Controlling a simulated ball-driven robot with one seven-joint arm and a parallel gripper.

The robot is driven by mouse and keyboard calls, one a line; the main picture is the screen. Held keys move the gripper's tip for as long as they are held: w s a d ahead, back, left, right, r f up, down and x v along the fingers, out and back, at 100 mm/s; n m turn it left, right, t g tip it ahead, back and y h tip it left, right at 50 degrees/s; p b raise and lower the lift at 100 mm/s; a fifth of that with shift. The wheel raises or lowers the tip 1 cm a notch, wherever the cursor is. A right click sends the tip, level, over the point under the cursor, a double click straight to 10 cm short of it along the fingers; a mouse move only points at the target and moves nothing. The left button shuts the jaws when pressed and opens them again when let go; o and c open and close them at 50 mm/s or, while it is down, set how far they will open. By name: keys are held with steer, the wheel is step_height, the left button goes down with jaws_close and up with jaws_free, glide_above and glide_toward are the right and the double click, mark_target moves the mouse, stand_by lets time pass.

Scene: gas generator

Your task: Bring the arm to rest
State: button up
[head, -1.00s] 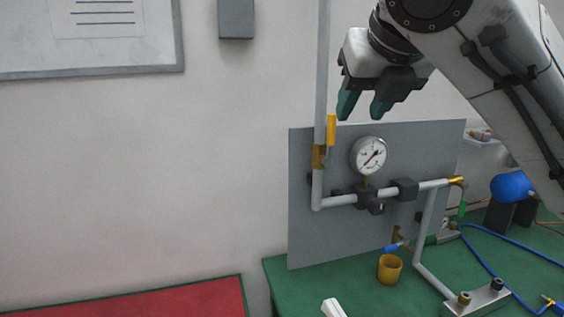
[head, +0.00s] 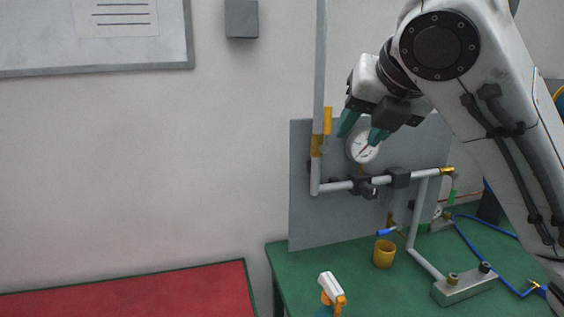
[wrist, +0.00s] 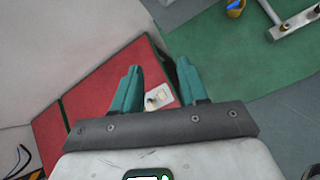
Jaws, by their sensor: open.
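My gripper (head: 362,129) is open and empty in the head view, with its two teal fingers in front of the grey panel (head: 312,222). The fingers overlap the pressure gauge (head: 359,150) in the picture; I cannot tell how far in front of it they are. The wrist view shows my gripper (wrist: 160,88) with fingers spread and nothing between them but the red surface and a small pale item (wrist: 159,97) far below. My arm comes in from the upper right.
A green table (head: 340,268) carries a yellow cup (head: 384,254), a metal pipe stand (head: 464,286) and blue hose. A spray bottle (head: 331,290) stands near its left front. A yellow-handled valve (head: 327,121) is on the upright pipe. A red-topped surface (head: 130,290) is at lower left.

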steer(key=s+d+f+m+g+y, duration=0.1)
steer(key=s+d+f+m, duration=0.15)
steer(key=f+m, duration=0.7)
steer(key=s+d+f+m+g, duration=0.1)
steer(key=s+f+m, duration=0.3)
steer(key=f, duration=1.1)
steer(key=s+d+f+m+g+y, duration=0.1)
steer(key=s+f+m, duration=0.1)
steer(key=f+m, duration=0.85)
steer(key=s+d+f+m+g+h, duration=0.1)
steer(key=s+d+f+m, duration=0.2)
steer(key=s+f, duration=0.4)
steer(key=s+d+f+m+g+h, duration=0.1)
steer(key=s+d+f+m+g, duration=0.1)
steer(key=s+d+f+m, duration=0.2)
steer(key=s+d+f+m+g+h, duration=0.1)
steer(key=s+d+f+m, duration=0.3)
steer(key=s+f, duration=0.6)
steer(key=s+h, duration=0.1)
steer(key=s, duration=0.6)
steer(key=shift+s+f+g, duration=0.25)
steer(key=shift+f+g, duration=0.1)
steer(key=shift+g, duration=0.05)
